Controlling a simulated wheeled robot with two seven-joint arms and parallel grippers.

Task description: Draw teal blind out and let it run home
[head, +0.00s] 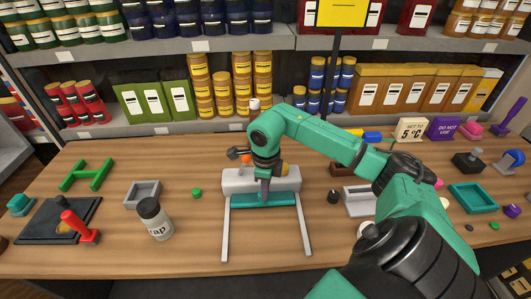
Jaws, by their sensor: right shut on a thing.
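The teal blind (284,199) is a short strip along the front of a pale grey housing (233,182) on the wooden table. Two pale rails (226,235) run from the housing towards the table's front edge, and the blind lies between them at their far end. My right gripper (264,193) points down at the blind's middle and is shut on the blind; the fingertips are small and partly hidden. My right arm hides part of the housing. My left gripper is not in view.
Bare table shows between the rails. A white jar (155,222), a green cap (196,193) and a grey tray (143,193) stand to the left. A black knob (332,197) and a teal tray (473,198) are to the right. Stocked shelves stand behind.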

